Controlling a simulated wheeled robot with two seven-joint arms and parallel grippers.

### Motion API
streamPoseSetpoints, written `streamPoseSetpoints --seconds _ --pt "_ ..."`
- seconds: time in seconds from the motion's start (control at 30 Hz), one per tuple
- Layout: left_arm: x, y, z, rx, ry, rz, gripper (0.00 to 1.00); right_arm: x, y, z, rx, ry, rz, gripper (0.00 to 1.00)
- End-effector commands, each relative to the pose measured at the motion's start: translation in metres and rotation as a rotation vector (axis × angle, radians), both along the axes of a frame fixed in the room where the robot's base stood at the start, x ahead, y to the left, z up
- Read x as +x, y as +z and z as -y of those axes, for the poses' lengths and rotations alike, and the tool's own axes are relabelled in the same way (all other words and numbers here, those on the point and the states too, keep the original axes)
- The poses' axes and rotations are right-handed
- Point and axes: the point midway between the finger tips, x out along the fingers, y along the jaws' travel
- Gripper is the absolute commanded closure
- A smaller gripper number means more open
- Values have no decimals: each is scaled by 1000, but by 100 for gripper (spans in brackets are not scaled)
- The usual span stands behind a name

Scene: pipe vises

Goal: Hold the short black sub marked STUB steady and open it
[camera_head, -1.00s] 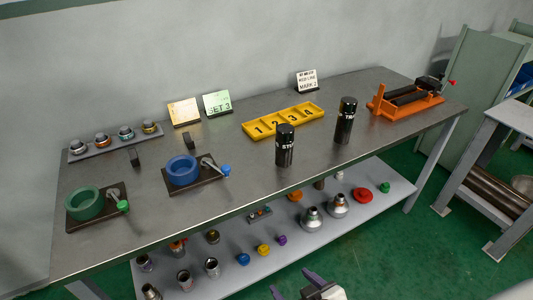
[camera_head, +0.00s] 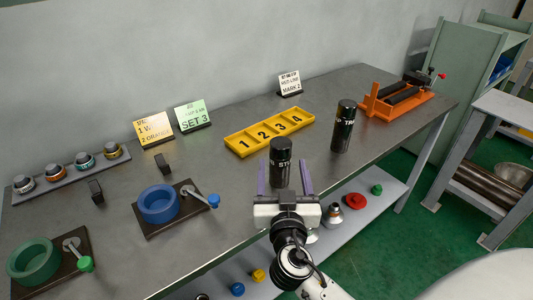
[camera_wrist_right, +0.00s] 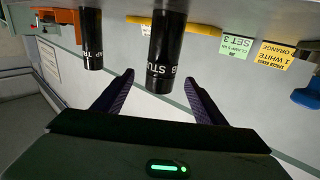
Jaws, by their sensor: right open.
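The short black sub marked STUB (camera_head: 281,157) stands upright on the grey bench near its front edge. It also shows in the right wrist view (camera_wrist_right: 166,48), where the picture is upside down. My right gripper (camera_head: 284,178) is open and empty, its two purple fingers pointing at the sub, one to each side of it. In the right wrist view the fingertips (camera_wrist_right: 159,82) flank the sub with a gap on both sides; I cannot tell how far it reaches between them. The gripper hides the sub's foot in the head view. My left gripper is not in view.
Another black sub (camera_head: 343,127) stands to the right. A blue ring vise (camera_head: 159,204) and a green one (camera_head: 33,262) sit on the left. A yellow numbered tray (camera_head: 240,148) lies behind. An orange stand (camera_head: 398,103) is at the far right end.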

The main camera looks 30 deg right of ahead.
Motion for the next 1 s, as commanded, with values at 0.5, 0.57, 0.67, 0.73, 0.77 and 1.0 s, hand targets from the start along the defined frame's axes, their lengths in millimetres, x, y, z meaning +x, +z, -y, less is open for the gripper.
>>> streamPoseSetpoints --seconds 0.5,0.57,0.67,0.73,0.77,1.0 --pt "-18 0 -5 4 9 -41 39 48 2 30 -3 1 -2 35" --pt "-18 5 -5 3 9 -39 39 55 4 34 -3 0 -3 35" --pt "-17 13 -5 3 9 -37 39 69 7 43 -6 0 -2 35" --pt "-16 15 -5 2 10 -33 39 78 5 47 -3 1 -2 35" --pt "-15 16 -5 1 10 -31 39 81 4 49 -3 1 -2 35" --pt "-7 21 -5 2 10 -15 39 88 2 54 0 1 -4 35"
